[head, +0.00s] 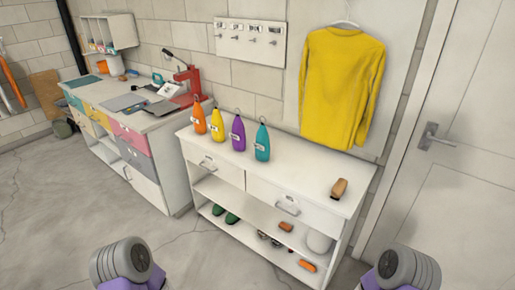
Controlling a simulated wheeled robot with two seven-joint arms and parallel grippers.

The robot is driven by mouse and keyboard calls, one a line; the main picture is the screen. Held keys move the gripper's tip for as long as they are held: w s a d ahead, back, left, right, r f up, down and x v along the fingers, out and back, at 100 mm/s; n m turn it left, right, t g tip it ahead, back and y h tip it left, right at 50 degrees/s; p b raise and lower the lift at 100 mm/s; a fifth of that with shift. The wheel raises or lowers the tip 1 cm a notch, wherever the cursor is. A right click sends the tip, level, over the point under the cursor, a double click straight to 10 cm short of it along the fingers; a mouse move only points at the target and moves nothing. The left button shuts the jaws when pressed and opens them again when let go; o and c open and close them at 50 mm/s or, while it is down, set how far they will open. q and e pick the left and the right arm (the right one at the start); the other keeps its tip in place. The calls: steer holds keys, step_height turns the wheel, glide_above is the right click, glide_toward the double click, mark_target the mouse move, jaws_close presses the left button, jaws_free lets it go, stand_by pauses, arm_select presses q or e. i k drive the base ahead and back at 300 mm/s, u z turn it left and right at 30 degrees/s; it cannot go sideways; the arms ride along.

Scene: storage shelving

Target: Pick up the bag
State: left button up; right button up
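I cannot make out a clear bag in the head view. Four slim, tapered items with loops on top stand upright in a row along the back of the white cabinet: orange (199,120), yellow (217,125), purple (238,133) and teal (262,142). I cannot tell whether they are bottles or small bags. Grey rounded parts of my two arms show at the bottom left and bottom right. Neither gripper's fingers are in view.
The white cabinet (300,183) has drawers and open shelves holding green shoes (219,211), a white rounded thing (319,241) and brushes. A brown brush (339,188) lies on top. A yellow sweater (341,85) hangs behind. A workbench (150,123) stands left, a door (460,130) right. Floor is clear in front.

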mark_target(262, 145)
steer(key=z, duration=0.1)
steer(key=i, duration=1.5)
steer(key=u, duration=0.35)
